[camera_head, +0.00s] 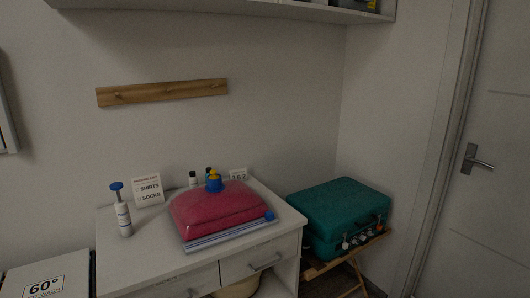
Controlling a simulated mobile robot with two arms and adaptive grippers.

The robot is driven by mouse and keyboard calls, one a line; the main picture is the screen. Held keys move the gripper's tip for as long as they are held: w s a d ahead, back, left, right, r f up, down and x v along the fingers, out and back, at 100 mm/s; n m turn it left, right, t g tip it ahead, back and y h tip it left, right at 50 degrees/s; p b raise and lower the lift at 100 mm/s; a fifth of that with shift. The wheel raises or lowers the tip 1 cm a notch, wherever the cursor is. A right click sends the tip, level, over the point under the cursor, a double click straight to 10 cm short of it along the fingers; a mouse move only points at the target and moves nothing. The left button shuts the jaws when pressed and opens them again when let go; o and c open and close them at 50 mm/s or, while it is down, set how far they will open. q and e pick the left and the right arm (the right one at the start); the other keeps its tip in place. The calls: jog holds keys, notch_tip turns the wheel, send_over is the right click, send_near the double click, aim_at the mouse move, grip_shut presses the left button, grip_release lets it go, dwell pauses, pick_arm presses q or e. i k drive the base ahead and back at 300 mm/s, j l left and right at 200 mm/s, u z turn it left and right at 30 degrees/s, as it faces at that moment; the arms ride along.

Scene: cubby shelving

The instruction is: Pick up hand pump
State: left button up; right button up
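The hand pump (122,212) appears to be the white upright cylinder with a blue top, standing near the left end of the white dresser (150,262). It stands apart from the red bag beside it. Neither of my grippers is in the head view.
A puffy red bag (215,207) lies on striped folded cloth (230,233), with a blue and yellow item (213,182) on top. A sign card (148,191) stands behind the pump. A green suitcase (340,210) rests on a wooden stand at right. A shelf (250,9) overhangs above.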

aim_at(121, 208)
jog(key=j+z, duration=0.1)
jog(key=z, duration=0.35)
jog(key=j+z, duration=0.2)
jog(key=j, duration=0.2)
jog(key=k+j+z, duration=0.2)
jog(key=j, duration=0.2)
jog(key=j+z, duration=0.15)
jog(key=j, duration=0.3)
jog(key=k+j+z, duration=0.2)
jog(key=j, duration=0.15)
jog(key=j+z, duration=0.2)
jog(key=j, duration=0.2)
jog(key=k+j, duration=0.25)
jog(key=j, duration=0.15)
jog(key=k+j, duration=0.55)
jog(key=j, duration=0.2)
